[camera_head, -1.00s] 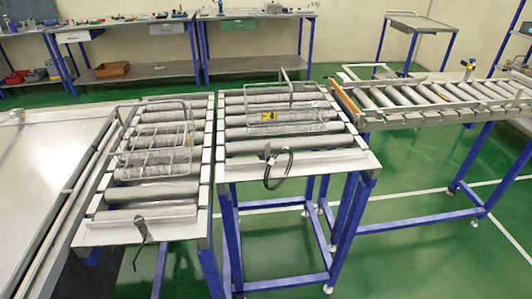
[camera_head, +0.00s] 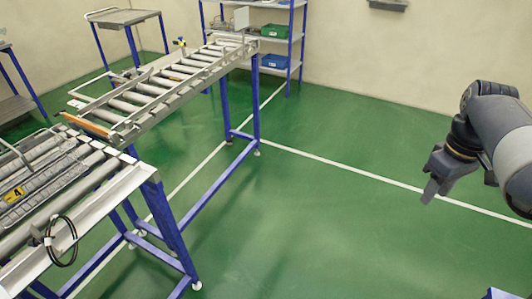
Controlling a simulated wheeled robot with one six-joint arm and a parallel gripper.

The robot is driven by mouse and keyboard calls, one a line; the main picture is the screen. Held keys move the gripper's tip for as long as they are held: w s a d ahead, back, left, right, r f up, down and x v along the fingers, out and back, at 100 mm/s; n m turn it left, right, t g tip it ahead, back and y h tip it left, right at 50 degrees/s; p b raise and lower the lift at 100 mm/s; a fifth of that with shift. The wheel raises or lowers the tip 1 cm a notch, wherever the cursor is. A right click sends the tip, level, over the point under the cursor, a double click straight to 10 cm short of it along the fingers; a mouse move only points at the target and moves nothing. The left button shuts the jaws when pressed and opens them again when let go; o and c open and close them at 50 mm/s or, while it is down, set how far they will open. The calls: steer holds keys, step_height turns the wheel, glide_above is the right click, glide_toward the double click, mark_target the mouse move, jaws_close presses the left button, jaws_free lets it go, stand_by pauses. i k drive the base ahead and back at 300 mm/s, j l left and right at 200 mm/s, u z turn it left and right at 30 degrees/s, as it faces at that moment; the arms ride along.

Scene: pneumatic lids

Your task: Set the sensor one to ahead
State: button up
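No part in view is legibly marked as sensor one. A black looped cable with a small fitting (camera_head: 62,240) hangs at the front edge of the near roller table (camera_head: 110,205). A small yellow and blue device (camera_head: 180,43) stands on the edge of the far roller conveyor (camera_head: 160,92); I cannot tell if either is the sensor. My gripper (camera_head: 432,190) hangs at the right, over open floor and far from both tables. It seems empty, but its finger opening is not clear from this angle.
A wire basket with a yellow label (camera_head: 14,194) rests on the near rollers. A grey cart (camera_head: 122,17) stands behind the conveyor. A shelf rack (camera_head: 290,40) with a green bin (camera_head: 275,31) and a blue bin (camera_head: 276,61) stands at the back wall. Green floor (camera_head: 330,230) is clear in the middle.

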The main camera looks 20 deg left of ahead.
mark_target(38, 238)
steer(key=u, duration=1.6)
steer(key=i+j+u, duration=0.15)
steer(key=u, duration=0.3)
steer(key=i+j+u, duration=0.1)
steer(key=i+u, duration=0.15)
steer(key=u, duration=0.15)
steer(key=i+u, duration=0.2)
steer(key=u, duration=0.25)
steer(key=i, duration=0.45)
